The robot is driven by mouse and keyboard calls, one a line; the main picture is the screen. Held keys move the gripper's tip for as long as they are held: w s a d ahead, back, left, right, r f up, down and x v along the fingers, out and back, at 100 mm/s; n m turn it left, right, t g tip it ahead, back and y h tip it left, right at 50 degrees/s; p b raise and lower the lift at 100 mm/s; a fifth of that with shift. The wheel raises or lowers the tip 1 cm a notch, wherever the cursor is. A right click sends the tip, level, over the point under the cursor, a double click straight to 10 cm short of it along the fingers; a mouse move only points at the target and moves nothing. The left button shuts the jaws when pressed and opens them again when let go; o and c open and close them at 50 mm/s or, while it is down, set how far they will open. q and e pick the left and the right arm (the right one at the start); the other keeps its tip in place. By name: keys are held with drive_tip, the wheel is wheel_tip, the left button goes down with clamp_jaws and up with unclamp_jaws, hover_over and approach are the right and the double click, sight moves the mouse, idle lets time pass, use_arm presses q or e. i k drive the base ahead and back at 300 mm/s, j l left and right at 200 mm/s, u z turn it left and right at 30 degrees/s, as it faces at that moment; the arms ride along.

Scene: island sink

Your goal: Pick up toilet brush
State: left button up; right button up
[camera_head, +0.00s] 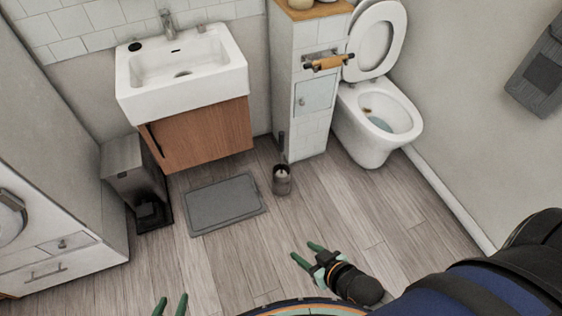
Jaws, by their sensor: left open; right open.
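The toilet brush (282,179) stands upright in its dark cylindrical holder on the wood floor, in front of the tiled column and left of the toilet. Its thin dark handle points up. My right gripper (306,252) is open and empty, in front of the brush and a little to its right, apart from it. My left gripper (170,306) shows only its green fingertips at the bottom edge. They are spread apart with nothing between them, well away from the brush.
A grey mat (224,204) lies left of the brush. A bin (138,180) stands beside the wooden sink cabinet (203,135). The toilet (376,122) with raised lid stands right of the tiled column (309,135). The floor between my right gripper and the brush is clear.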

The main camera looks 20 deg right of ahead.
sight(282, 173)
drive_tip(key=z, duration=0.95)
drive_tip(key=i+l+u, duration=0.1)
drive_tip(key=i, duration=0.35)
drive_tip(key=i+l+u, duration=0.1)
drive_tip(key=i, duration=0.3)
drive_tip(key=l, duration=0.1)
